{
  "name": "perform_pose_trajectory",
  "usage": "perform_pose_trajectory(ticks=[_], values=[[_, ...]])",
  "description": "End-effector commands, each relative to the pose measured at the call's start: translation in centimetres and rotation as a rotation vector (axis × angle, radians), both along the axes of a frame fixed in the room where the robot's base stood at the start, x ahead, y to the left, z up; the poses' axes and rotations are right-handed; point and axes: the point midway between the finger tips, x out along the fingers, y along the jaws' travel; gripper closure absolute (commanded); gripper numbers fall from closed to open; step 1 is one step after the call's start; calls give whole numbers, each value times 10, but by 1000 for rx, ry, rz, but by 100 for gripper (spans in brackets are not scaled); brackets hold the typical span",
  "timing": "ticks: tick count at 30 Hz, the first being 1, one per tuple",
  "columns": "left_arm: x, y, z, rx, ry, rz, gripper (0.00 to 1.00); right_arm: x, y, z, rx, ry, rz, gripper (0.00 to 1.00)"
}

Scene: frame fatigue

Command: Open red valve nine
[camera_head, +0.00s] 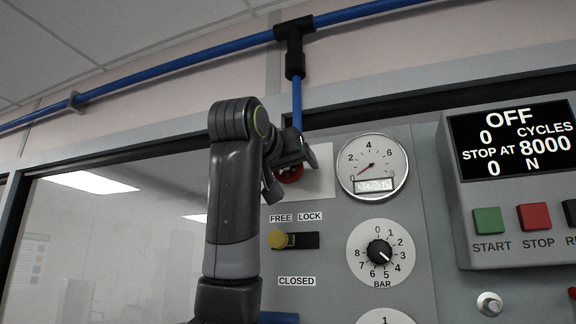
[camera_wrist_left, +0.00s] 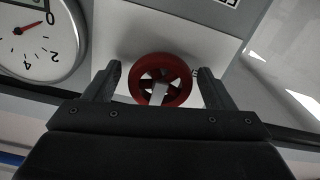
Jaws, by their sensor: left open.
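The red valve (camera_head: 290,174) is a small handwheel on a white plate (camera_head: 318,184) of the grey panel; in the head view my left gripper (camera_head: 292,160) hides most of it. In the left wrist view the whole red wheel (camera_wrist_left: 160,80) shows, with dark spokes and a pale hub. My left gripper (camera_wrist_left: 157,85) is open there, one finger on each side of the wheel, with a gap at both sides. I cannot tell whether the fingers reach level with the rim. No number nine is readable. My right gripper is not in view.
A round gauge (camera_head: 372,167) is right of the valve. Below are a yellow FREE/LOCK slider (camera_head: 279,239) at FREE, a CLOSED label (camera_head: 296,281) and a BAR knob (camera_head: 379,252). The control box (camera_head: 512,180) reads OFF. A blue pipe (camera_head: 297,103) descends from above.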

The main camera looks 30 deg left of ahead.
Motion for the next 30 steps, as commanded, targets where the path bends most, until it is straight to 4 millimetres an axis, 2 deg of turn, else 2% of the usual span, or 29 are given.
perform_pose_trajectory(ticks=[2, 12, 23, 30], values=[[0, 0, 0, 0, 0, 0, 23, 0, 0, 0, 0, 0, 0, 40], [0, 0, 0, 0, 1, 1, 66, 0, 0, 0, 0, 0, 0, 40], [0, 0, -2, -53, -10, 2, 68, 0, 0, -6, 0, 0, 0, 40], [0, 0, -3, -204, -48, 1, 67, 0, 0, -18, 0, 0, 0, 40]])
